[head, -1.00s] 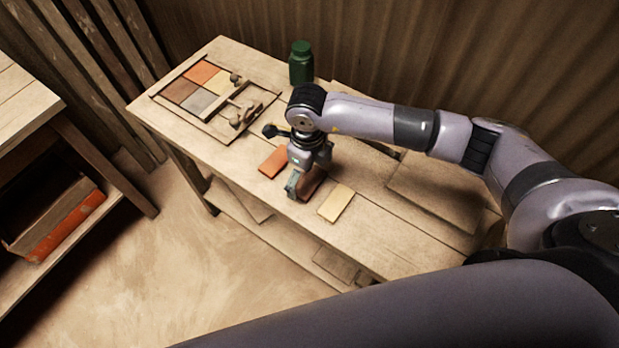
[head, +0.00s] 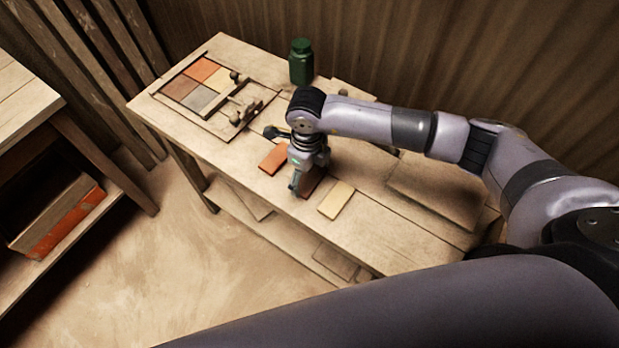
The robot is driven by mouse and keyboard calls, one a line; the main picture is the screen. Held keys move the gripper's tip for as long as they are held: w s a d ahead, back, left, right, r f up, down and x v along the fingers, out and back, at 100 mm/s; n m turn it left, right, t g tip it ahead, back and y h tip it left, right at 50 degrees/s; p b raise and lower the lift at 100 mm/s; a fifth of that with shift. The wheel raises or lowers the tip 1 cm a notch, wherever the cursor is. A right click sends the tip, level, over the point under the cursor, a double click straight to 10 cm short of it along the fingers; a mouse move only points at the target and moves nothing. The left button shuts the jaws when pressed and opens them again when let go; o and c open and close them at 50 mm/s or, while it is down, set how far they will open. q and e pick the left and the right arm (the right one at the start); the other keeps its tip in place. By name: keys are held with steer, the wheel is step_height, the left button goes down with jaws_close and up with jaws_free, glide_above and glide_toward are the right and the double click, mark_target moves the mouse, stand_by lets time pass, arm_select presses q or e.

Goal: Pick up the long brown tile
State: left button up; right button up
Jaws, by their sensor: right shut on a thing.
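The long brown tile (head: 312,184) is on the workbench, between an orange tile (head: 273,157) on its left and a cream tile (head: 336,200) on its right. My right gripper (head: 302,190) is pointed down over the brown tile and is shut on it. The gripper hides most of this tile, and I cannot tell whether it is clear of the bench top. My left gripper is not in the head view.
A tile press frame (head: 250,124) with several coloured tiles sits on the bench's far left. A green jar (head: 301,62) stands at the back edge. A flat board (head: 437,192) lies at the right. A shelf with an orange-sided box (head: 64,222) is at far left.

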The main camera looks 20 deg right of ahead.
steer(key=shift+c, duration=0.9)
steer(key=shift+r, duration=0.15)
